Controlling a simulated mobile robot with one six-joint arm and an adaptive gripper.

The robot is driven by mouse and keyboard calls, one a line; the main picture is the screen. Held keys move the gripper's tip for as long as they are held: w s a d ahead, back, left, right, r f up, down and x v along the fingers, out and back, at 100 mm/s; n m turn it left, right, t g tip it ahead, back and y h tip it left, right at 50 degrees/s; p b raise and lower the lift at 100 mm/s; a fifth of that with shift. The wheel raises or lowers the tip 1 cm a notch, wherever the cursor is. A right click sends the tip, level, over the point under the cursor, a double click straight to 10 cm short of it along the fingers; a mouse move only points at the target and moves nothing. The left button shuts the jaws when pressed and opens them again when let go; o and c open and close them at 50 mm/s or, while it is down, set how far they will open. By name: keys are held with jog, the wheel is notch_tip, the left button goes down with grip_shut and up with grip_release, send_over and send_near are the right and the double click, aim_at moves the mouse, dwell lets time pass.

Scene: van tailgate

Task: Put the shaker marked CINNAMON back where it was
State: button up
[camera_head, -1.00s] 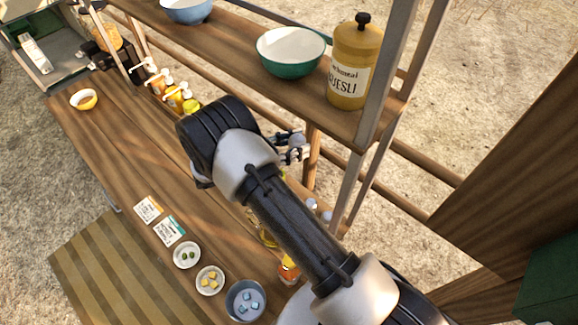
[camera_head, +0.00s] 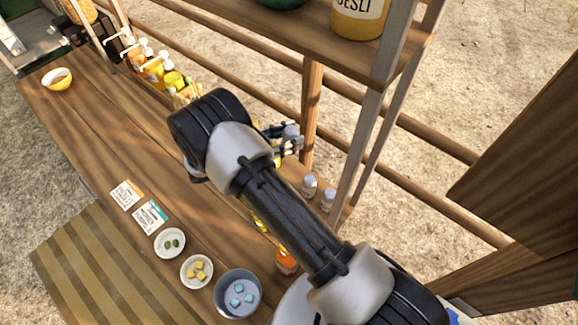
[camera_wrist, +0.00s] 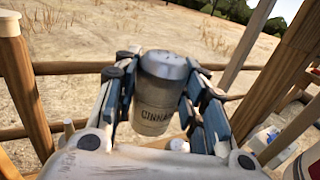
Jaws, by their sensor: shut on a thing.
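The shaker marked CINNAMON (camera_wrist: 156,95) is a grey cylinder with a silver lid, seen in the wrist view with part of its label readable. My gripper (camera_wrist: 160,100) is shut on it, with a finger on each side, and it looks upright. In the head view my gripper (camera_head: 284,138) is beyond my arm's wrist, at the back edge of the counter, near a wooden post. The shaker is mostly hidden there by the fingers. Two other silver-lidded shakers (camera_head: 309,186) and (camera_head: 327,199) stand on the counter to the right of my gripper.
The wooden counter (camera_head: 120,130) runs below my arm. A shelf (camera_head: 290,35) with a yellow jar (camera_head: 358,15) is above and behind. Bottles (camera_head: 155,70) stand at the back left. Cards (camera_head: 150,216), small dishes (camera_head: 197,271) and a grey bowl (camera_head: 237,292) line the front.

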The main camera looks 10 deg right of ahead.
jog(key=shift+f+b, duration=5.85)
jog(key=shift+f, duration=2)
jog(key=shift+f+b, duration=0.55)
jog(key=shift+f, duration=0.05)
jog(key=o, duration=1.2)
jog(key=shift+c, duration=0.2)
notch_tip(320, 180, up, 10)
jog(key=shift+r, duration=0.1)
